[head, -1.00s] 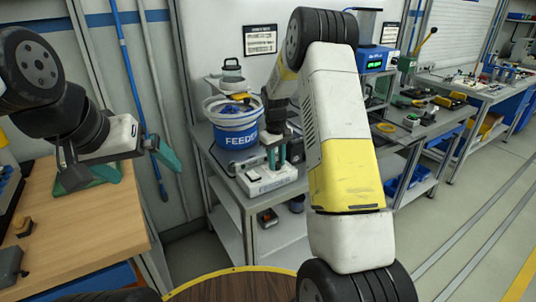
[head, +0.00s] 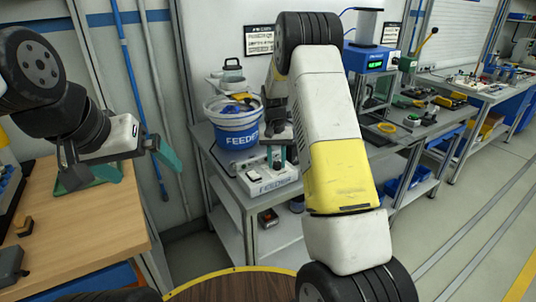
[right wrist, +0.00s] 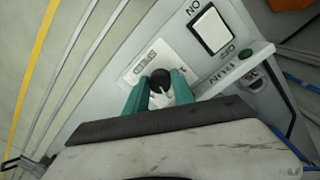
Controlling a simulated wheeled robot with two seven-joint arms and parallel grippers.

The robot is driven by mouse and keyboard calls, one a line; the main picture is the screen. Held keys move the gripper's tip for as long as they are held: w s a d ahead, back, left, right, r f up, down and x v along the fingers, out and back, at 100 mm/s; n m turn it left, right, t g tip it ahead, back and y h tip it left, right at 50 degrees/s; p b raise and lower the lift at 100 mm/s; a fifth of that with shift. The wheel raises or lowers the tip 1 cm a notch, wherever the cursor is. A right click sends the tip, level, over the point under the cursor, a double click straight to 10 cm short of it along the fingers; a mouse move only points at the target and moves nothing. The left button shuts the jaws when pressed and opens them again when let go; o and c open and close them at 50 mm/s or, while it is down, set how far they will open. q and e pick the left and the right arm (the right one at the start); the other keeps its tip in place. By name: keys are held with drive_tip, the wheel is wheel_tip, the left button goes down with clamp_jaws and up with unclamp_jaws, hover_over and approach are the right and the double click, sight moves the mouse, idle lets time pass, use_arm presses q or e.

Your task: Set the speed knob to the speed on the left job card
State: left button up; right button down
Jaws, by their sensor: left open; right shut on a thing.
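The black speed knob (right wrist: 160,82), with a pale pointer mark, sits on a white dial plate (right wrist: 145,66) on the feeder's control box in the right wrist view. My right gripper (right wrist: 160,92) is shut on the knob, a teal finger on each side. In the head view this gripper (head: 276,157) is at the top of the control box (head: 262,186), and the knob is hidden there. The left job card (head: 259,39) hangs on the wall, partly covered by my right arm; its text is too small to read. My left gripper (head: 120,166) is open and empty above the wooden table.
A white ON/OFF switch (right wrist: 210,30) and a green button (right wrist: 246,53) lie near the knob. A blue FEEDER bucket (head: 234,128) stands behind the box. A second card (head: 391,34) hangs further right. The wooden table (head: 90,220) is at left.

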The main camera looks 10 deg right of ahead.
sight(276, 163)
idle(0.5)
drive_tip(key=c, duration=1.1)
unclamp_jaws()
drive_tip(key=shift+o, duration=0.2)
drive_tip(key=shift+a+r, duration=0.2)
drive_tip(key=shift+r, duration=3.75)
drive_tip(key=shift+r, duration=0.1)
drive_tip(key=s+a+r+n+t+y, duration=0.1)
drive_tip(key=s+r+t+y, duration=0.15)
drive_tip(key=s+r, duration=1.35)
drive_tip(key=s+a+n+t, duration=0.2)
drive_tip(key=s+t, duration=0.2)
drive_tip(key=s, duration=1.3)
drive_tip(key=shift+s+a+r, duration=0.15)
drive_tip(key=shift+a+r, duration=0.15)
drive_tip(key=shift+a, duration=0.1)
